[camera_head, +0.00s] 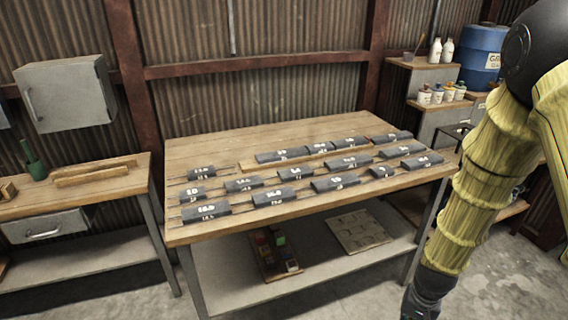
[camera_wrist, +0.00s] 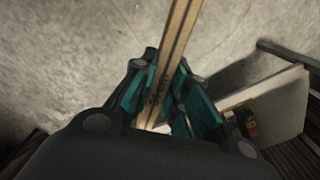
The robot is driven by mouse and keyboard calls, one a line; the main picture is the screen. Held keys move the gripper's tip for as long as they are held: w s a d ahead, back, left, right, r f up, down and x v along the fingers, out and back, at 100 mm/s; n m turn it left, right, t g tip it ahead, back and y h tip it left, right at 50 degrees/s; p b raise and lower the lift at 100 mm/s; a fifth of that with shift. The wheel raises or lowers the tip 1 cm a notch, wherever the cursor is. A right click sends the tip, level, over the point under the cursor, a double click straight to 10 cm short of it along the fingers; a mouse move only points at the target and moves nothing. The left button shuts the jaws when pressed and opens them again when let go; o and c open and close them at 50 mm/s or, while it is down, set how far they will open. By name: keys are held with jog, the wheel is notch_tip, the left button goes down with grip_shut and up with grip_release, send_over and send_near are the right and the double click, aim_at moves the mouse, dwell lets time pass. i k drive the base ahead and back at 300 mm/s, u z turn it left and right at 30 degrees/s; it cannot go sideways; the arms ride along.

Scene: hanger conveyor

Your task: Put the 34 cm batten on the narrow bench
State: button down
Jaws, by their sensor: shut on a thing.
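My gripper (camera_wrist: 170,78) is shut on a long, pale wooden batten (camera_wrist: 181,30) in the wrist view. The batten runs up and out of the top of the picture between the teal finger pads, over grey concrete floor. Dark writing on it is too blurred to read. In the head view my arm hangs down at the right, and the gripper and batten are out of sight. A narrow wooden bench (camera_head: 128,188) stands at the left. Two wooden strips (camera_head: 95,174) lie on it, beside a green tool (camera_head: 36,167).
A larger wooden table (camera_head: 210,152) in the middle carries several dark labelled blocks (camera_head: 282,194) with thin rods. Its lower shelf (camera_head: 330,262) holds a tray of coloured pieces. A grey cabinet (camera_head: 70,92) hangs at the left. A blue drum (camera_head: 482,50) stands back right.

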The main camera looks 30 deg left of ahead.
aim_at(90, 189)
jog(key=u, duration=3)
jog(key=i, duration=1.5)
jog(key=z, duration=0.55)
